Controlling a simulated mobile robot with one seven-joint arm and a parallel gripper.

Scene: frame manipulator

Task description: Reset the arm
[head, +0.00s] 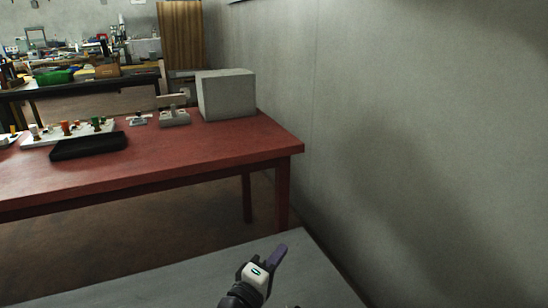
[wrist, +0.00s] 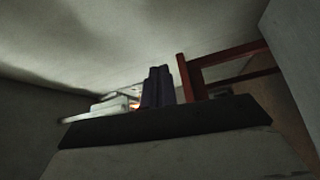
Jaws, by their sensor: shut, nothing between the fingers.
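My gripper (head: 281,250) is at the bottom middle of the head view, over a grey surface (head: 190,285) and near the wall on the right. Its purple fingers point up and to the right in that view. In the wrist view the dark fingers (wrist: 158,86) stand close together in the middle, with nothing seen between them. My gripper is well apart from the red table (head: 215,149) and the things on it. The rest of my arm is mostly out of the head view.
The red table holds a black tray (head: 88,146), a white rack (head: 62,136) with coloured pieces, a small grey-white device (head: 174,117) and a grey box (head: 226,95). A grey wall (head: 400,130) bounds the right. A cluttered bench stands behind. The red table's front right is bare.

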